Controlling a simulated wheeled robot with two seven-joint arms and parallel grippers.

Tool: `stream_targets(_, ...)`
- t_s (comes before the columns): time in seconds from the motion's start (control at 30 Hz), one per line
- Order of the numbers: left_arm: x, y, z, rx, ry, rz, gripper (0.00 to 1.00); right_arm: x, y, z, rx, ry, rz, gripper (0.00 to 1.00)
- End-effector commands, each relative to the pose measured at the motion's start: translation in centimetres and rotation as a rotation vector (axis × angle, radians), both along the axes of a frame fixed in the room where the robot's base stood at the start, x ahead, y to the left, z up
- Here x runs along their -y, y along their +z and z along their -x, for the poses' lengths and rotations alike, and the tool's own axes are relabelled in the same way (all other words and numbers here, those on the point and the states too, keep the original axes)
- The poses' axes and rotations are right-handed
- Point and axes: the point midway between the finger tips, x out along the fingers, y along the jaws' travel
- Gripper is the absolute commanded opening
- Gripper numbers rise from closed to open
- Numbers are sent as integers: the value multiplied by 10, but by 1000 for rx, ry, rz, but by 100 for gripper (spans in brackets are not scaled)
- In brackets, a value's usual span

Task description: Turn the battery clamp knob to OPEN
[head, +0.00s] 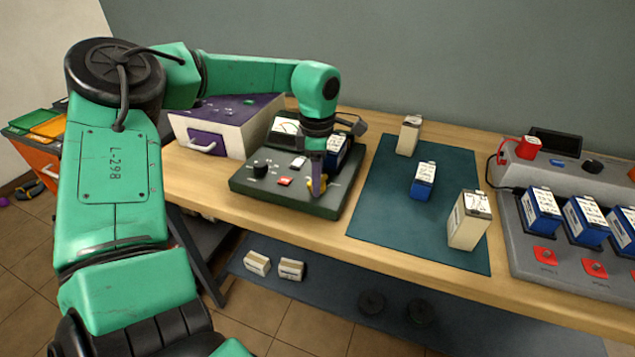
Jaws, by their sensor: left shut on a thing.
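The dark green battery tester (245,185) sits on the wooden bench, with a meter, a black dial (261,167) and a red button (285,181) on its top. A blue battery (335,150) stands at its back right, partly hidden by my arm. My left gripper (318,188) points down at the front right of the tester. It is shut on a small yellowish part (310,184), which looks like the clamp knob. The fingers hide most of it, so its setting cannot be read. My right gripper is not in view.
A teal mat (385,205) right of the tester holds a blue battery (423,180) and two cream ones (468,222). A grey charger (530,262) with several blue batteries fills the right end. A purple-and-white box (225,125) stands behind left.

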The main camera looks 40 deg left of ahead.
Motion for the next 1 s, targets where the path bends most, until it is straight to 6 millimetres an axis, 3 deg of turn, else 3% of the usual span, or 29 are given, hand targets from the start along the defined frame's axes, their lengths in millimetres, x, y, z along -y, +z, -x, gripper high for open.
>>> stream_targets(0.3,-1,-1,-2,7,297,-3,0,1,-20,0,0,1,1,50)
stream_targets(1.0,-1,1,-2,8,957,-1,0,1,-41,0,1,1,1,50)
